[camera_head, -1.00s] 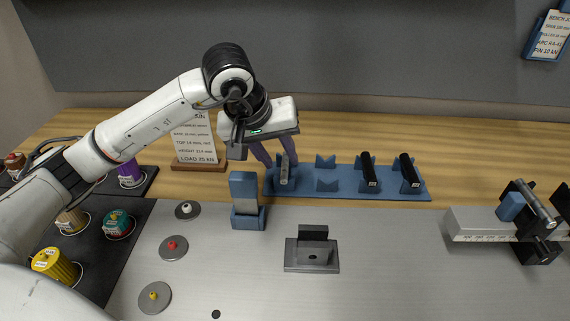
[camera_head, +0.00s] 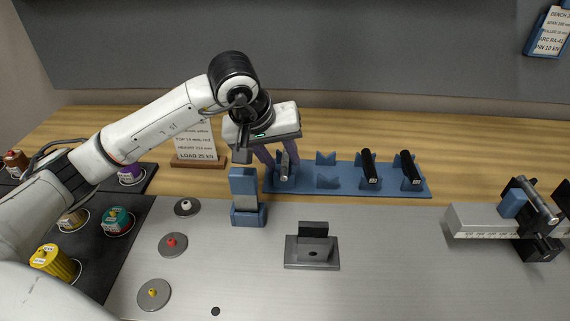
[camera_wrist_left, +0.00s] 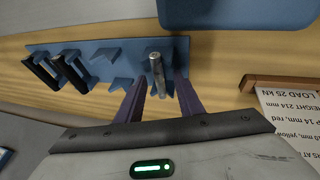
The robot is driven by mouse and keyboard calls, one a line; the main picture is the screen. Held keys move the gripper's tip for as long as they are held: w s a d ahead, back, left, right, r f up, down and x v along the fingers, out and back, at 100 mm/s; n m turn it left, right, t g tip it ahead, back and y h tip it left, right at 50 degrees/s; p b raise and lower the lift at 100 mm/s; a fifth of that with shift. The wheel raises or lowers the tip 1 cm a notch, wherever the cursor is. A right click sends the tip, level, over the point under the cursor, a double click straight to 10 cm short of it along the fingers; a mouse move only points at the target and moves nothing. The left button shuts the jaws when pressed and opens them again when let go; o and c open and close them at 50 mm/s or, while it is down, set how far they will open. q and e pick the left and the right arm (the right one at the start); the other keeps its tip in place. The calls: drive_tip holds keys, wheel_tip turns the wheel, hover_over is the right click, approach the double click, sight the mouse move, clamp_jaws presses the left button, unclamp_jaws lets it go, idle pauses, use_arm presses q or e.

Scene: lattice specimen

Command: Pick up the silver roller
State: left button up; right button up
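The silver roller (camera_head: 285,165) rests on the left end of the blue rack (camera_head: 343,189), in a notched holder. It also shows in the left wrist view (camera_wrist_left: 157,74), with its near end toward me. My left gripper (camera_head: 275,163) is over that end of the rack with its purple fingers apart. In the left wrist view the left gripper (camera_wrist_left: 159,85) has one finger on each side of the roller, with a visible gap on both sides. The exact depth of the fingertips is hard to tell. My right gripper is not in view.
Two black rollers (camera_head: 369,167) (camera_head: 410,168) lie in the rack's right holders; the holder between is empty. A blue-and-grey block stand (camera_head: 247,211) and a metal fixture (camera_head: 312,251) stand in front. A label card (camera_head: 195,144) stands left. A bench device (camera_head: 490,222) is at right.

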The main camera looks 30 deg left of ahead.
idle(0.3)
use_arm(q)
clamp_jaws()
